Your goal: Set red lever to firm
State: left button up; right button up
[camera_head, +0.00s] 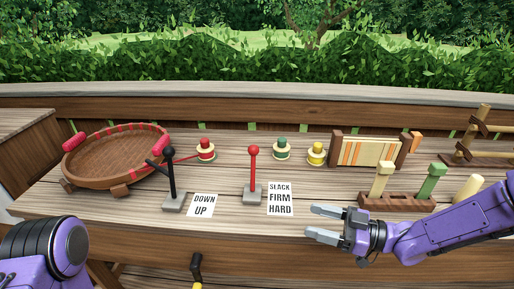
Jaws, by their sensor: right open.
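The red lever (253,168) stands about upright on a grey base (253,194) in the middle of the table, with a red ball on top. A white label (280,198) reading SLACK, FIRM, HARD lies just right of its base. My right gripper (318,222) is open and empty near the table's front edge, right of and nearer than the red lever, apart from it. Its fingers point left. My left arm (45,252) shows at the lower left, but its gripper is out of view.
A black lever (171,175) with a DOWN/UP label (203,205) stands to the left, beside a round wooden pan (115,157). Red, green (282,148) and yellow (317,153) buttons sit behind. A brown block holder (397,202) stands right, near my right arm.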

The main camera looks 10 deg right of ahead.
aim_at(253, 150)
jog(key=i, duration=0.9)
jog(key=u, duration=0.05)
